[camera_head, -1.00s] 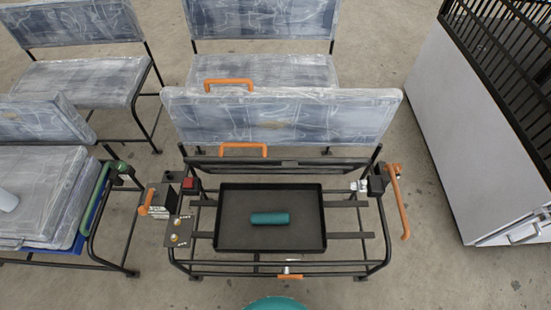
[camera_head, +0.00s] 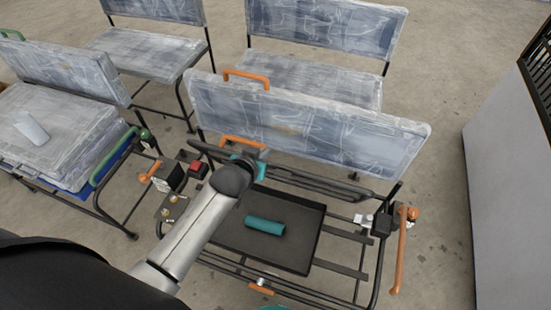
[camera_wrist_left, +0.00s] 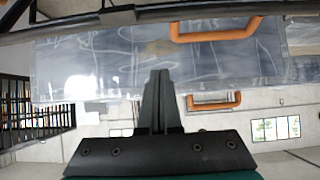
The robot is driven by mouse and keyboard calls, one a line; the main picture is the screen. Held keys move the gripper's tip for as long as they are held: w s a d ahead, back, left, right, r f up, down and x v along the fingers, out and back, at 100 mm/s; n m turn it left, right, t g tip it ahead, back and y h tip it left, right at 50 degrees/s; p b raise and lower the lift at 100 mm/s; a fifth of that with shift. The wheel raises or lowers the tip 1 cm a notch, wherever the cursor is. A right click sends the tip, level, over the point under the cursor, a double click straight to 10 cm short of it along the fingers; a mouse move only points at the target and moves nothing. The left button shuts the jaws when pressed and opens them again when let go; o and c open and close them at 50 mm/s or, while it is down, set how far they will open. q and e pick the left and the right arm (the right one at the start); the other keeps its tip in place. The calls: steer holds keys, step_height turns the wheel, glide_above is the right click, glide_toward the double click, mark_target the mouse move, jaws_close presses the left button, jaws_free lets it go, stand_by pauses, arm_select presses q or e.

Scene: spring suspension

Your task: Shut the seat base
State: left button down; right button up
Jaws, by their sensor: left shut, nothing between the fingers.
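The wrapped seat panel (camera_head: 310,125) stands raised at the back of the black metal frame. It has an orange handle on its top edge (camera_head: 247,77) and another orange handle (camera_head: 243,143) low on its near side. My left gripper (camera_head: 258,165) is beside the lower handle in the head view. In the left wrist view its fingers (camera_wrist_left: 160,78) are shut and empty, pointing at the wrapped panel (camera_wrist_left: 110,65), with orange handles (camera_wrist_left: 215,32) to the right. I cannot tell if they touch anything. My right gripper is not in view.
A black tray (camera_head: 290,212) in the open frame holds a teal cylinder (camera_head: 265,227). An orange lever (camera_head: 402,255) is at the frame's right, a second orange lever (camera_head: 157,171) at its left. Other wrapped seats stand behind and left. A white cabinet (camera_head: 510,190) is at right.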

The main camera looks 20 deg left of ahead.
mark_target(281, 170)
arm_select(q)
steer(key=shift+w+a+f+b, duration=0.1)
steer(key=shift+w+f+b, duration=0.65)
steer(key=shift+f, duration=0.6)
steer(key=shift+w+d+f+b, duration=0.1)
steer(key=shift+w+f+b, duration=0.65)
steer(key=shift+f, duration=0.6)
steer(key=shift+w+a+f+b, duration=0.1)
steer(key=shift+w+f+b, duration=0.65)
steer(key=shift+f, duration=0.6)
steer(key=shift+f, duration=0.1)
